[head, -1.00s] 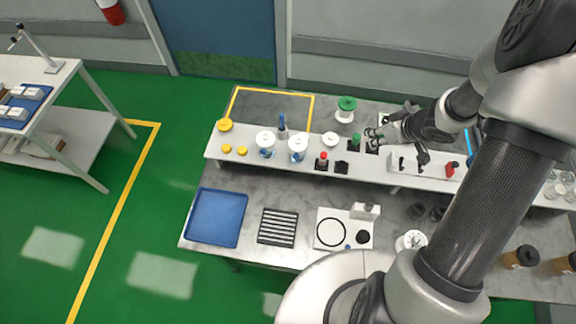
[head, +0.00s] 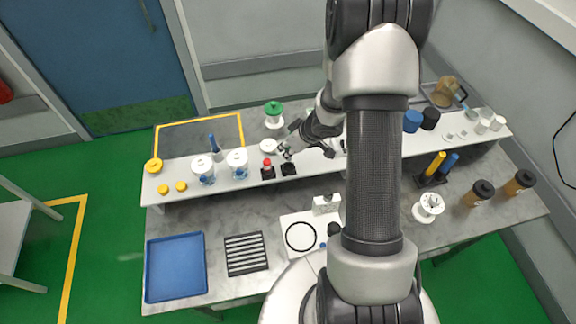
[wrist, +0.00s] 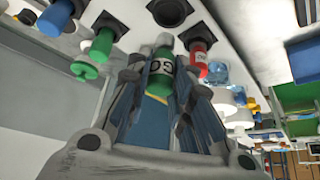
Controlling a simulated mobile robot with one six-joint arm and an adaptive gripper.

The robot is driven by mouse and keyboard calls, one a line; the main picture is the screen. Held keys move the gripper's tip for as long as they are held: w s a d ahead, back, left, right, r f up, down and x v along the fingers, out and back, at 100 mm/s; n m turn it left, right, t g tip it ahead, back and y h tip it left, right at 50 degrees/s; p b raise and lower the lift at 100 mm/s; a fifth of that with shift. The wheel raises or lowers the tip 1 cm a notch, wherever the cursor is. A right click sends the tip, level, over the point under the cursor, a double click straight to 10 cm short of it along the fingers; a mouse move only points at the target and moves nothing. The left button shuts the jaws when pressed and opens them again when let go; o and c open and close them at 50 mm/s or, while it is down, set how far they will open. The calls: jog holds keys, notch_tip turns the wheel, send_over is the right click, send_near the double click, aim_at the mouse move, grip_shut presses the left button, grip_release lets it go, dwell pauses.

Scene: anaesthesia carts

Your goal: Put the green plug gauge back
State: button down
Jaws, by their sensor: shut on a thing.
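My gripper (head: 285,151) is above the raised white shelf, close to the black socket (head: 288,169) beside a red gauge (head: 267,163). In the wrist view my gripper (wrist: 160,85) is shut on the green plug gauge (wrist: 160,73), marked "GO". Beyond its tip is a black square socket (wrist: 171,10) with a dark opening; the gauge looks apart from it. The red gauge (wrist: 199,55) stands in the neighbouring socket. A second green cylinder (wrist: 102,45) is at another socket, to the left in the wrist view. The held gauge cannot be made out in the head view.
White spools with blue (head: 203,169) stand left along the shelf, and a green-topped spool (head: 274,112) behind. A blue tray (head: 176,268) and a slotted black rack (head: 246,254) lie on the lower bench. My arm hides part of the shelf.

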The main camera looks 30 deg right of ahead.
aim_at(288, 159)
jog(key=shift+f+b, duration=1.35)
jog(key=shift+f, duration=1.45)
jog(key=shift+f, duration=0.1)
jog(key=c, duration=1.4)
grip_release()
jog(key=shift+f, duration=0.1)
